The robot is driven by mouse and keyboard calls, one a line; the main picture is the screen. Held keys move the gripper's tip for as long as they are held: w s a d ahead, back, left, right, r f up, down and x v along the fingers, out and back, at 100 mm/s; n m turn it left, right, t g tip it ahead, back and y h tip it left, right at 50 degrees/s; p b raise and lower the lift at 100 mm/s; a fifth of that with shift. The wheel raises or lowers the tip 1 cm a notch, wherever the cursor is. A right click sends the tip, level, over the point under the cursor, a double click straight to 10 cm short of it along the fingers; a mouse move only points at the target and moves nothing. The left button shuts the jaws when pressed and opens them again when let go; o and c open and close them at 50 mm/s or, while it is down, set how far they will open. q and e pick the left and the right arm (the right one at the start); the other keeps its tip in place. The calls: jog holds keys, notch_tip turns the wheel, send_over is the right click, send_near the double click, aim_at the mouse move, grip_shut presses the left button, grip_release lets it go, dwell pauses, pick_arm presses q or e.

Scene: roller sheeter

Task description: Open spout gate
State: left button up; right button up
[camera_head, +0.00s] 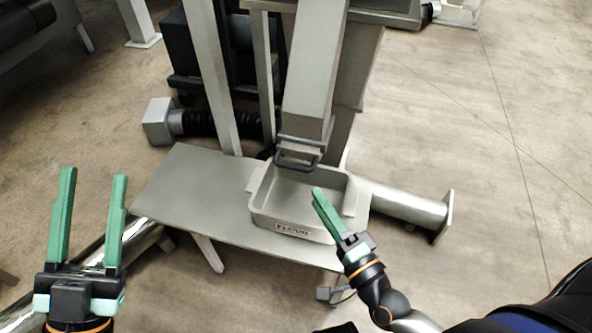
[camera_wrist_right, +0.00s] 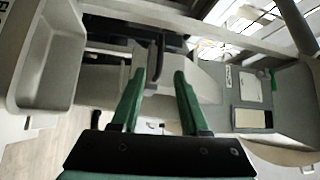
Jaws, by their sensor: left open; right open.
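A grey metal spout (camera_head: 312,75) slopes down in the middle of the head view. At its lower end is the gate with a dark loop handle (camera_head: 298,156). A tray with a label (camera_head: 291,229) sits below the spout on a metal shelf. My right gripper (camera_head: 318,196) is open and empty, over the tray's front right part, apart from the handle. In the right wrist view, a dark handle-like part (camera_wrist_right: 157,60) shows beyond and between its fingertips; the tray (camera_wrist_right: 45,65) is at left. My left gripper (camera_head: 95,188) is open and empty, left of the shelf.
The metal shelf (camera_head: 190,195) extends left of the tray, bare. A metal tube (camera_head: 405,203) with an end plate sticks out to the right. A black hose (camera_head: 215,122) lies behind at left. Open floor lies at the right.

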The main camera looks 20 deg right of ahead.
aim_at(296, 166)
jog(key=x, duration=0.9)
jog(key=shift+w, duration=0.45)
jog(key=c, duration=0.6)
pick_arm(q)
jog(key=shift+s+d+r+m+h, duration=0.15)
jog(key=shift+s+r+m+h, duration=0.75)
jog(key=shift+r+h, duration=0.1)
pick_arm(e)
grip_shut()
pick_arm(q)
jog(key=shift+r, duration=0.1)
pick_arm(e)
jog(key=shift+a, duration=0.1)
